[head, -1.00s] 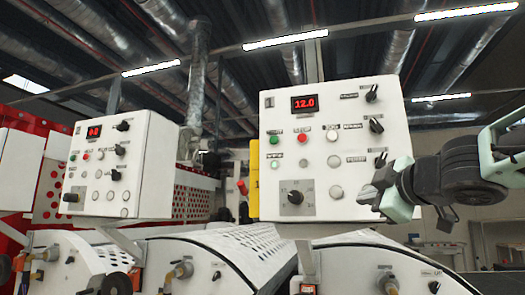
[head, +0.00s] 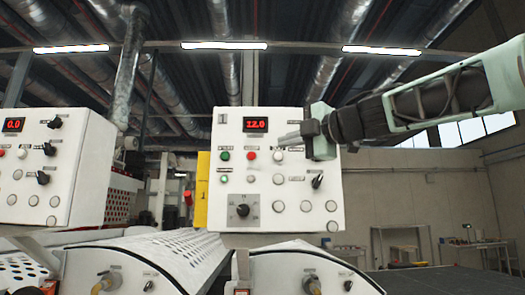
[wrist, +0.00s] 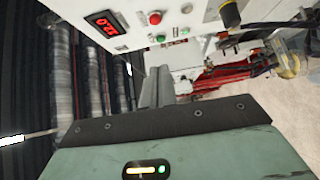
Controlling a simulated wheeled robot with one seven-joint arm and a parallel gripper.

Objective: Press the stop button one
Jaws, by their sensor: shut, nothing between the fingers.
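The white control panel marked 1 (head: 228,185) stands in the middle of the head view, its red display reading 12.0. Its red button (head: 252,156), likely the stop button, sits in the upper button row, right of a green button (head: 225,156). The red button also shows in the wrist view (wrist: 154,18), at the top. My gripper (head: 281,140) comes in from the right, shut and empty, its tips just right of and slightly above the red button. I cannot tell the gap to the panel. The fingers also show in the wrist view (wrist: 157,76), pointing toward the button row.
A second white panel (head: 70,175) with a 0.0 display stands at the left. White curved machine covers (head: 185,250) lie below the panels. A black switch knob (head: 317,181) and a round dial (head: 243,210) project from panel one. Space right of the panel is open.

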